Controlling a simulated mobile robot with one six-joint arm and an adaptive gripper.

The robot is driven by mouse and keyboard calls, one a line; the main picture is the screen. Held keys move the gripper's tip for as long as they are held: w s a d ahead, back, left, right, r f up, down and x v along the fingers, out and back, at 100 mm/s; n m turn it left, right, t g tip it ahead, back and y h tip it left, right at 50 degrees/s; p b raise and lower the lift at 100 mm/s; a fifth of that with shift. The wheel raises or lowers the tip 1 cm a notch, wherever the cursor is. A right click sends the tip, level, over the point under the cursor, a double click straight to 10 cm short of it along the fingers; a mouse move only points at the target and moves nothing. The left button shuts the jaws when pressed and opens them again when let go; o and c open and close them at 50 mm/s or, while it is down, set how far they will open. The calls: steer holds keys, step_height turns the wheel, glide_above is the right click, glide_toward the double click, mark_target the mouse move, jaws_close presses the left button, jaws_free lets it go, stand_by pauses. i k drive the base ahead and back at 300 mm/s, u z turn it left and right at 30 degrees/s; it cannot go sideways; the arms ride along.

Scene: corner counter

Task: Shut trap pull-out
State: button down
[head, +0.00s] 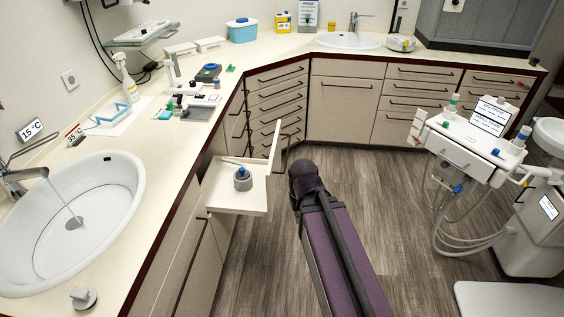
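The trap pull-out (226,204) stands open from the left counter run, a cream shelf reaching out over the floor. Its upright front panel (273,150) shows nearly edge-on, with a dark bar handle (288,141) on its outer side. A grey canister with a blue top (243,179) stands on the shelf, and a thin rod lies behind it. My purple arm rises from the bottom edge to a dark joint just right of the pull-out, with a visible gap between them. My gripper does not show.
A basin (75,222) with running water is set in the left counter (150,170). Drawers (277,105) behind the pull-out are closed. A dental unit (480,145) with hanging hoses stands at right. The wood floor (400,220) between is clear.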

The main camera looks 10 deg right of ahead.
mark_target(221, 190)
steer(key=z, duration=0.05)
steer(key=i, duration=1)
steer(key=u, duration=0.05)
